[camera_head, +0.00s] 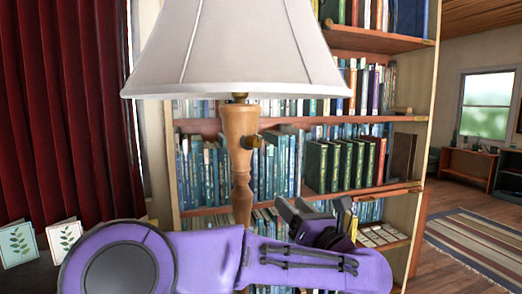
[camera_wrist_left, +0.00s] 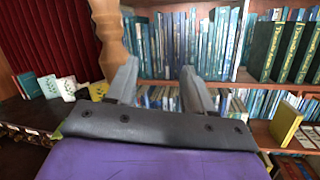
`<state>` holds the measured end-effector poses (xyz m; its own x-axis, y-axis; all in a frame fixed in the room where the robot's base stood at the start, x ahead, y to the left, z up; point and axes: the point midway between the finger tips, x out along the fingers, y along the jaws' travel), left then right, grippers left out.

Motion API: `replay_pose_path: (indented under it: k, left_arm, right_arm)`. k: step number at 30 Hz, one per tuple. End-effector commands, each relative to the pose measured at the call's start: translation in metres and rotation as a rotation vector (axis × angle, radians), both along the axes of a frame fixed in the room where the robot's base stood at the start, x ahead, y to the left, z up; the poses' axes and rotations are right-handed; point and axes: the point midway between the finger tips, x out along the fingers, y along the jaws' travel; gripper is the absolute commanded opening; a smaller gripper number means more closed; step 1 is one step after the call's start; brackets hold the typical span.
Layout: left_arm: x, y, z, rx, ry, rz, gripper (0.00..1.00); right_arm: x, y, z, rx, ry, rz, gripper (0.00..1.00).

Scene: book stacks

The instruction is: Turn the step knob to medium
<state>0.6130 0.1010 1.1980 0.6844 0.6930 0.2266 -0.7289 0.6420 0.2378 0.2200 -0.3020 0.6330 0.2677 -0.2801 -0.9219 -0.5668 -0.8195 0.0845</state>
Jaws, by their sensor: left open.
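The lamp has a white shade (camera_head: 236,50) and a turned wooden post (camera_head: 240,165). A small dark brass step knob (camera_head: 251,142) sticks out from the right side of the post; its setting cannot be read. My left gripper (camera_head: 316,207) is open and empty, to the right of the post and below the knob, apart from both. In the left wrist view my left gripper (camera_wrist_left: 159,70) has its two fingers spread toward the bookshelf. The post (camera_wrist_left: 108,38) stands left of the fingers there, and the knob does not show. My right gripper is in neither view.
A bookshelf (camera_head: 428,120) full of books stands behind the lamp. Red curtains (camera_head: 70,100) hang at the left, with small leaf-print cards (camera_head: 64,237) below. Open floor and a striped rug (camera_head: 470,240) lie at the right. My purple arm hides the post's lower end.

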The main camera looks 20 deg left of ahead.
Motion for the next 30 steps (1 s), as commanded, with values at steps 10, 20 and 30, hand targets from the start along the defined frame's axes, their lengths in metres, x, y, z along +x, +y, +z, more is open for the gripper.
replay_pose_path:
  k: [10, 20, 30]
  left_arm:
    - [-0.077, -0.01, 0.143, -0.759, -0.572, 0.06, 0.52]
    - [-0.036, 0.048, 0.144, -0.752, -0.567, 0.06, 0.52]
    - [-0.021, 0.07, 0.141, -0.748, -0.568, 0.056, 0.52]
  right_arm:
    - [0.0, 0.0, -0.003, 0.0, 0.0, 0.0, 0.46]
    - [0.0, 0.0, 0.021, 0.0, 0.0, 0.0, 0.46]
    - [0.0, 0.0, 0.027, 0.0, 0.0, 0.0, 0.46]
